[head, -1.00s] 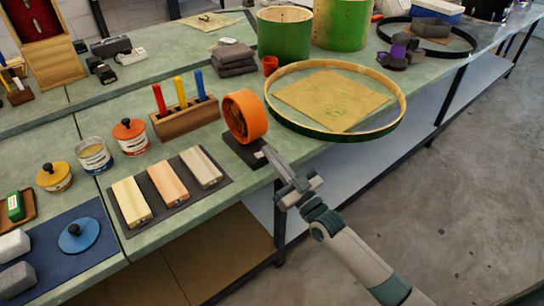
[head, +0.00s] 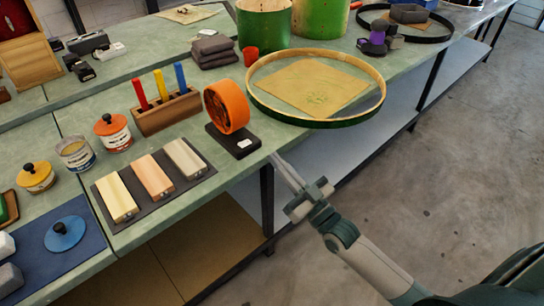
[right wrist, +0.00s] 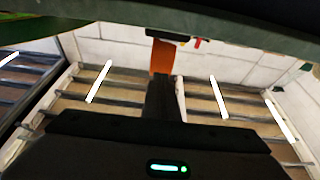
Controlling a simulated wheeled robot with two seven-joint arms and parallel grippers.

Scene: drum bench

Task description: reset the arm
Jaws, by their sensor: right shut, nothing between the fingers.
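My right gripper (head: 287,170) is shut and empty in the head view, with its slim fingers together just off the bench's front edge. It points up and left toward the orange tape roll (head: 227,106), which stands upright on its dark base on the bench, apart from the fingers. In the right wrist view the shut fingers (right wrist: 159,88) stand dark in the middle, with wall and bright strips beyond. My left gripper is not in view.
The green bench (head: 230,172) holds a wooden hoop (head: 262,110) over a tan sheet, three wood blocks on a dark mat (head: 102,196), a rack of coloured sticks (head: 165,115) and several jars. Open floor (head: 460,170) lies to the right.

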